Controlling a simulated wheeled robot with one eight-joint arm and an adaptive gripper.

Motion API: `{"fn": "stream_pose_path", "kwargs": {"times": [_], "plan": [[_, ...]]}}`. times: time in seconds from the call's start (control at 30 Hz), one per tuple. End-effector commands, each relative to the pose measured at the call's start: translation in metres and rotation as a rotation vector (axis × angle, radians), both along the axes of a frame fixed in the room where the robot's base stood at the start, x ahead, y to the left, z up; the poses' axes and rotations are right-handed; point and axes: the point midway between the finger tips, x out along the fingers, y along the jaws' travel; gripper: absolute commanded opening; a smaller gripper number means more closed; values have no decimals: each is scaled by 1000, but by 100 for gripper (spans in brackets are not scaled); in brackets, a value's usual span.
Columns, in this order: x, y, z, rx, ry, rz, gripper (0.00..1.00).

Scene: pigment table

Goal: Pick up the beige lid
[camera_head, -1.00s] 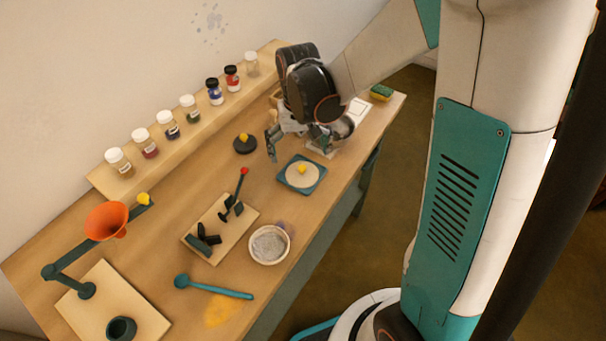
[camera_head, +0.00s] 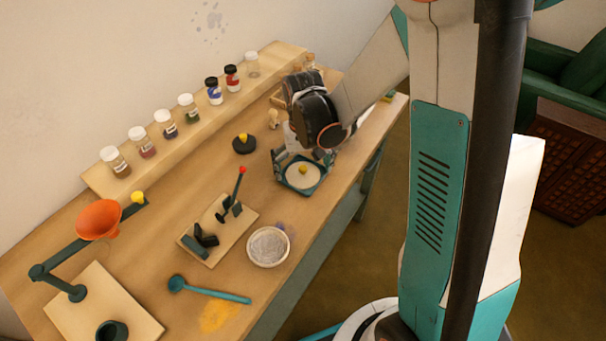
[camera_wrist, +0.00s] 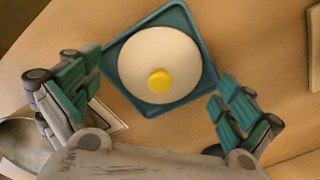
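The beige lid (camera_head: 294,178) is a round pale disc with a yellow knob (camera_wrist: 159,81) at its middle. It lies on a square teal tray (camera_wrist: 198,38) near the table's right edge. The lid fills the upper middle of the wrist view (camera_wrist: 140,48). My gripper (camera_head: 297,170) is above the tray. In the wrist view my gripper (camera_wrist: 156,98) is spread open, with one teal-padded finger on each side of the tray. Nothing is between the fingers but the view of the lid and knob below. The height above the lid is hard to tell.
A dark round lid with a yellow knob (camera_head: 244,144) lies to the left. A bowl of grey powder (camera_head: 268,247) and a board with black pieces (camera_head: 216,258) stand nearer. Several jars line the back shelf (camera_head: 200,118). A metal bowl (camera_wrist: 22,145) is at the wrist view's lower left.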

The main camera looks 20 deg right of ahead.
Motion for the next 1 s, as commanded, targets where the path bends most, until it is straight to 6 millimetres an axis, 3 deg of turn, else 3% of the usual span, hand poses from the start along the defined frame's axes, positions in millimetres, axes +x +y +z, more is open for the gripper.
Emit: {"fn": "stream_pose_path", "kwargs": {"times": [0.03, 0.3, 0.4, 1.0], "plan": [[0, 0, 0, 0, 0, 0, 82], [0, 0, 0, 0, 0, 0, 21], [0, 0, 0, 0, 0, 0, 6], [-1, 0, 2, 0, 0, 0, 0]]}}
